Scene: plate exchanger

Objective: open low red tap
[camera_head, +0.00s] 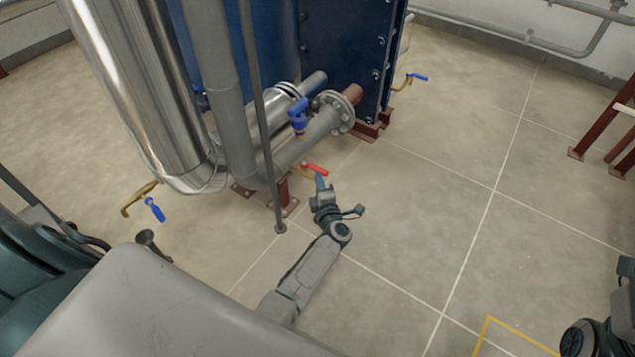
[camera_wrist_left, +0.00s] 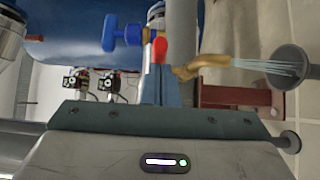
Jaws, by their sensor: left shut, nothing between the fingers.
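The low red tap has a red handle (camera_head: 315,169) on a brass body, low down beside the grey pipe's support foot in the head view. In the left wrist view its red handle (camera_wrist_left: 159,49) stands at the fingertips, with the brass body (camera_wrist_left: 203,64) to its right. My left gripper (camera_head: 320,181) is just in front of the handle, close to it or touching; I cannot tell which. The fingers (camera_wrist_left: 159,82) are shut with nothing between them. My right gripper is not in view.
A blue-handled valve (camera_head: 298,115) sits on the pipe above the red tap. Other blue taps are at the left (camera_head: 154,209) and back (camera_head: 417,77). A thin vertical pole (camera_head: 262,130) stands left of my left gripper.

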